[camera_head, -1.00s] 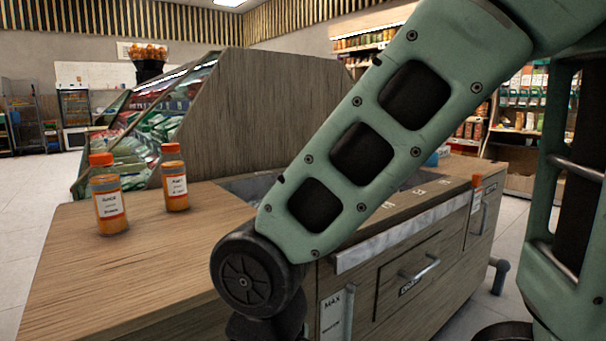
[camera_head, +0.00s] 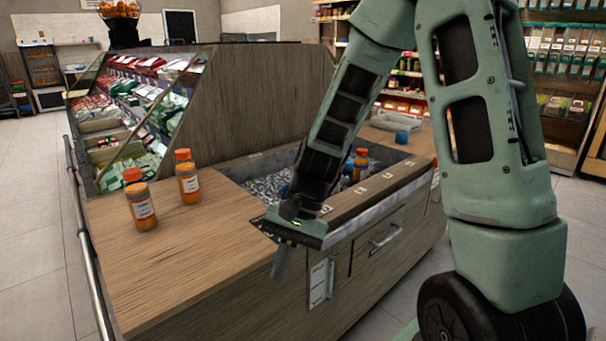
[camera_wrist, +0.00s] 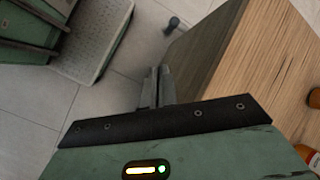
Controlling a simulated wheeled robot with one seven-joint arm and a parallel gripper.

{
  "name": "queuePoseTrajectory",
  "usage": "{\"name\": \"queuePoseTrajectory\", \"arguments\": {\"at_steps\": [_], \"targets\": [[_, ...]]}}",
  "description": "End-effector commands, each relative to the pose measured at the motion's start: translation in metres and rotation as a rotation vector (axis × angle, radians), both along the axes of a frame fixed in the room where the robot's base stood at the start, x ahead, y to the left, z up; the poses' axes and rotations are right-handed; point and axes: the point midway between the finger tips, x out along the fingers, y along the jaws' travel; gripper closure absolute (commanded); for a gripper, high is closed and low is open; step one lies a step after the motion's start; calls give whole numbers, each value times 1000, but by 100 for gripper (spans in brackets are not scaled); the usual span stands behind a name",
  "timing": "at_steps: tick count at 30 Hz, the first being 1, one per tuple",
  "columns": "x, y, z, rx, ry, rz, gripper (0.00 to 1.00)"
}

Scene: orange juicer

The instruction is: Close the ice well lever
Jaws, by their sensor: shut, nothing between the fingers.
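My gripper (camera_head: 280,270) is shut and empty, pointing down just outside the counter's front edge. Its fingers also show together in the wrist view (camera_wrist: 159,86), beside the wooden counter side. A slim grey upright lever (camera_head: 331,276) is on the counter front, a little right of my fingers and apart from them, beside a white label panel (camera_head: 318,284). In the wrist view a dark rod with a rounded end (camera_wrist: 172,26) sticks out from the counter; I cannot tell whether it is the same lever. The ice well (camera_head: 265,188) is sunk in the counter top, partly hidden by my arm.
Two orange juice bottles stand on the counter top (camera_head: 205,245), a nearer one (camera_head: 141,203) and a farther one (camera_head: 188,180). Another bottle (camera_head: 361,165) is in the ice well. A drawer handle (camera_head: 386,237) juts from the front.

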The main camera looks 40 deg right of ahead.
Motion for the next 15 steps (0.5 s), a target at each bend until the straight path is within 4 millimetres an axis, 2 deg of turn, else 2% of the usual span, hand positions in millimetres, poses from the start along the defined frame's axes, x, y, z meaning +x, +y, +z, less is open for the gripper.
{"name": "queuePoseTrajectory", "arguments": {"at_steps": [1,3,9,15], "targets": [[7,-17,21,30,26,-99,100],[16,-38,33,72,54,-231,100],[34,-108,65,201,123,-604,100],[36,-177,89,330,167,-937,100]]}}
